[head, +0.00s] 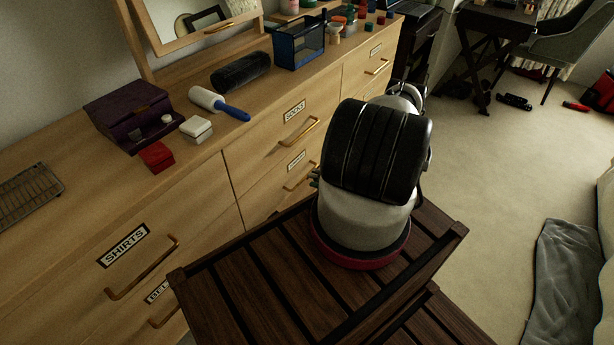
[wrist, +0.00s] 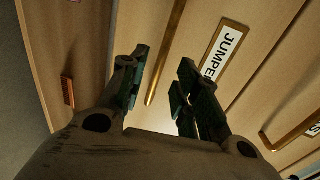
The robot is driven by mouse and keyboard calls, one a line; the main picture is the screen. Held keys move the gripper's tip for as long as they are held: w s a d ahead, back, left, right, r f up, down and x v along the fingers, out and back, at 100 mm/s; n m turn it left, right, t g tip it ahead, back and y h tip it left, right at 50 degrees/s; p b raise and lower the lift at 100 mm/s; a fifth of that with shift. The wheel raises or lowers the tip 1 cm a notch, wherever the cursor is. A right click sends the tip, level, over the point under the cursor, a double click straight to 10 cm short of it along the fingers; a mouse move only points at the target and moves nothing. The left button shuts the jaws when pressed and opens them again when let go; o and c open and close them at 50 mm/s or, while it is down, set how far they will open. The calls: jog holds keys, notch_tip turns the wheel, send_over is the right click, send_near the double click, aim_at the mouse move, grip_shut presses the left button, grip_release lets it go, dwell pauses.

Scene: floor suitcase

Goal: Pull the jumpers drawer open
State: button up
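The jumpers drawer (wrist: 206,105) shows in the wrist view as a pale wood front with a brass-framed label (wrist: 224,50) whose visible letters read "JUMPE". Its brass bar handle (wrist: 166,55) runs lengthwise beside the label. My gripper (wrist: 160,84) is open, with one dark finger on each side of the handle in the picture. I cannot tell whether the fingers touch the handle or how deep they reach. The drawer looks shut. In the head view my gripper is hidden and I cannot make out a jumpers label.
Another brass handle (wrist: 296,128) is at the right of the wrist view. In the head view, the shirts drawer (head: 200,232) and socks drawer (head: 262,138) look shut. A purple box (head: 128,112) and a lint roller (head: 218,103) lie on the dresser top. Carpet (head: 510,150) is open at right.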

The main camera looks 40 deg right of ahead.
jog(key=x, duration=0.5)
jog(key=shift+c, duration=0.5)
grip_shut()
